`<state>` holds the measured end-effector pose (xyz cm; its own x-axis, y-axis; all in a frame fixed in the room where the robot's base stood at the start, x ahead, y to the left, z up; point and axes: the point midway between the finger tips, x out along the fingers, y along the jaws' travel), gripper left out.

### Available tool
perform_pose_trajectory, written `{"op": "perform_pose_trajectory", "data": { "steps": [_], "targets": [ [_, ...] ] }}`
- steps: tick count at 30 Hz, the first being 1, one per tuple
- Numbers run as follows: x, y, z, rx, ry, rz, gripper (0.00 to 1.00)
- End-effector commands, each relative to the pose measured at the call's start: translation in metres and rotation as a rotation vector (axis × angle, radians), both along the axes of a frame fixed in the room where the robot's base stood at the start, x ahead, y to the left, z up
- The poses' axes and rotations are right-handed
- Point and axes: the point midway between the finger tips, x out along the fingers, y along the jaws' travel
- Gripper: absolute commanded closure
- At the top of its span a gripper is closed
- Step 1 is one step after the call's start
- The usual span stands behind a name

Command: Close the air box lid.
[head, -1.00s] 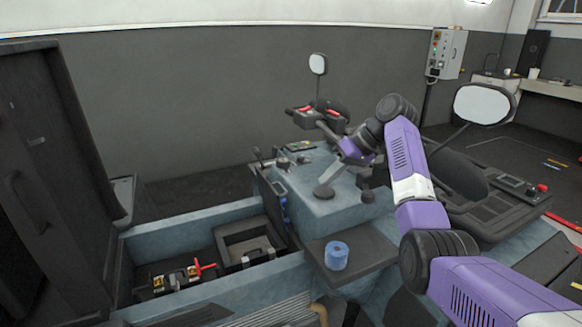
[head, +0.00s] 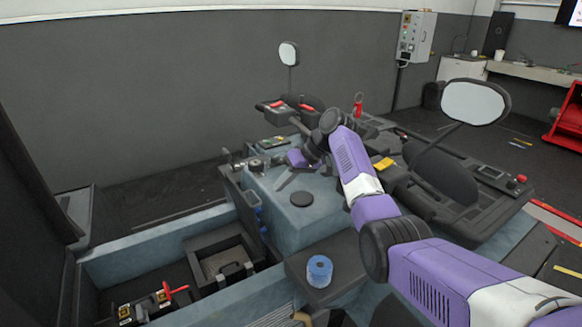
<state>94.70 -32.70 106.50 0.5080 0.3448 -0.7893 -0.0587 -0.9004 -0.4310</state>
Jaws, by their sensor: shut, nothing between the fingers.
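The air box (head: 222,262) seems to be the dark, open-topped box in the sunken bay, left of the grey-blue console. A pale surface shows inside it, and dark clip-like loops stand at its near right side. I cannot clearly tell its lid apart; a large dark panel (head: 25,190) stands upright at the left edge, and I cannot tell if it belongs to the box.
A battery with a red lever (head: 148,302) sits left of the box. Handlebars and two mirrors (head: 474,102) rise behind and beside my arm. The space above the bay is clear.

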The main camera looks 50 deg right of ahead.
Motion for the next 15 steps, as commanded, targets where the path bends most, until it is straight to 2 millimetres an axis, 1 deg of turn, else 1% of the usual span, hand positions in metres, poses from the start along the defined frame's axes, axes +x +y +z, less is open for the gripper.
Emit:
{"op": "perform_pose_trajectory", "data": {
  "steps": [2, 4, 6, 9, 15],
  "targets": [
    [0.007, 0.007, -0.011, 0.002, 0.003, 0.002, 1.0],
    [0.011, 0.018, -0.006, -0.002, 0.0, 0.004, 1.0],
    [0.013, 0.027, -0.007, 0.0, 0.0, 0.002, 1.0],
    [0.016, 0.036, -0.006, -0.002, -0.001, 0.002, 1.0],
    [0.018, 0.043, -0.008, 0.0, 0.0, 0.0, 1.0]
  ]
}}
